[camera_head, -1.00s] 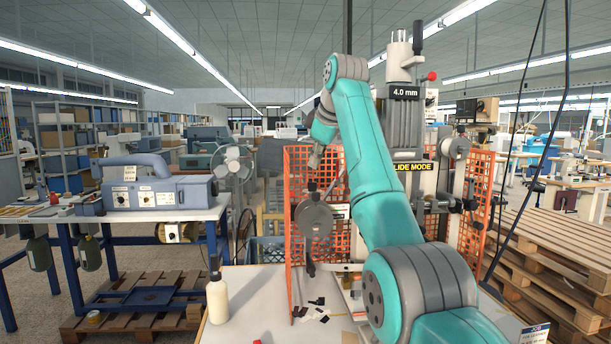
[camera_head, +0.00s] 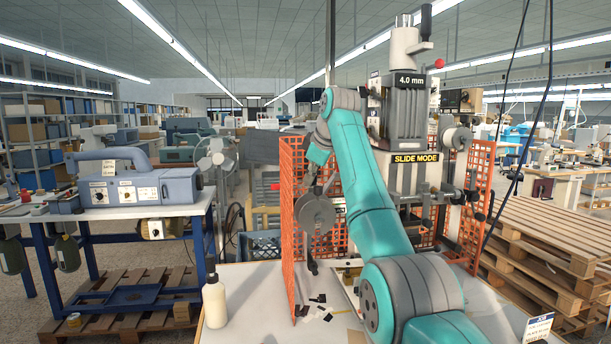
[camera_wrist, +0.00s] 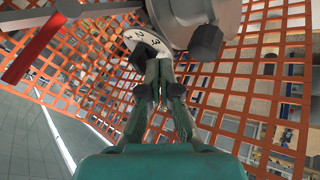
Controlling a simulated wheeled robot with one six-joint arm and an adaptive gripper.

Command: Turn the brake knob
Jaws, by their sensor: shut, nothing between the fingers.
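A white dial with black numbers (camera_wrist: 147,43) is in the upper middle of the wrist view, with a dark knob (camera_wrist: 142,54) at its centre, partly hidden by my fingertips. I take this as the brake knob. My gripper (camera_wrist: 159,66) is shut and empty, its fingertips at the dial's lower edge. I cannot tell whether they touch the knob. In the head view the stamping machine (camera_head: 405,112) stands behind my arm. A grey round reel (camera_head: 317,216) hangs at its left side, below my wrist. The dial is not clear in that view.
An orange mesh guard (camera_head: 292,240) surrounds the machine and also fills much of the wrist view (camera_wrist: 235,105). A black knob (camera_wrist: 206,42) sits right of the dial, and a red bar (camera_wrist: 34,46) is at upper left. A white bottle (camera_head: 215,303) stands on the table.

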